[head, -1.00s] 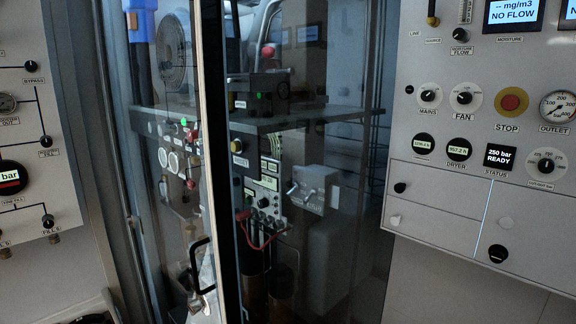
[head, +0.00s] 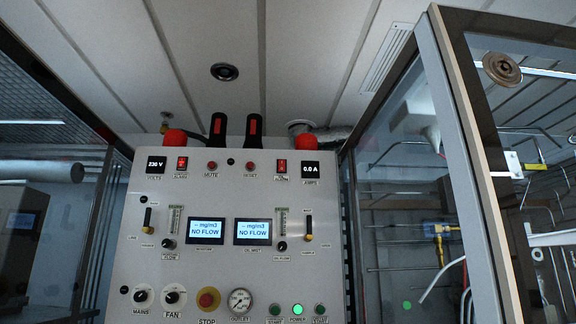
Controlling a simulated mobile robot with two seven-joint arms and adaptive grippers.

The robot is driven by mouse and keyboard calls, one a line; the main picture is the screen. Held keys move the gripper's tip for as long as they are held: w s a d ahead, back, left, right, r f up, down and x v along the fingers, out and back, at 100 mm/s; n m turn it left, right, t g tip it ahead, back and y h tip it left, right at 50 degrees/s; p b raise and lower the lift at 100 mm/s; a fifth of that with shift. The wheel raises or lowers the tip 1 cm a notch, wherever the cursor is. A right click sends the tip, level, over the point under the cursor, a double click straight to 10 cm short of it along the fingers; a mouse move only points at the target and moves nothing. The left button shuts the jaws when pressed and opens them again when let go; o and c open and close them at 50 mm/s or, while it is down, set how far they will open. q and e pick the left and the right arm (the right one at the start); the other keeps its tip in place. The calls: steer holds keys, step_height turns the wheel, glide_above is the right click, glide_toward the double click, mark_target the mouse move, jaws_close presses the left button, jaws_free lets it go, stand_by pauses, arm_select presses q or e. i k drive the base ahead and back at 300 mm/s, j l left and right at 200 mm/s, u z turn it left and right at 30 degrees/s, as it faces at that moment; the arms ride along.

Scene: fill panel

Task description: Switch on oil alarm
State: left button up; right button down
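A grey-white control panel (head: 205,190) fills the lower middle of the head view. Near its top right is a small red rocker switch (head: 282,166) with a label ending in "ALARM"; the first word is too small to read surely. A second red rocker switch (head: 182,162), with a similar alarm label, sits near the top left. I cannot tell which way either rocker is pressed. Below the right switch is a screen (head: 252,231) labelled oil mist, showing "NO FLOW". Neither of my grippers is in view.
Red MUTE (head: 212,166) and RESET (head: 250,166) buttons lie between the switches. A red STOP button (head: 208,299) and a lit green power lamp (head: 297,310) are lower. A framed glass door (head: 470,170) stands at the right. Red domes and black upright parts rise behind the panel's top.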

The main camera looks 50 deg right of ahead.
mark_target(281, 163)
steer(key=k+z, duration=0.1)
steer(key=z, duration=1.55)
steer(key=i+j, duration=0.15)
steer(key=j, duration=0.25)
steer(key=i+j, duration=0.1)
steer(key=j, duration=0.3)
steer(key=i+j, duration=0.15)
steer(key=j, duration=0.2)
steer(key=z, duration=1.65)
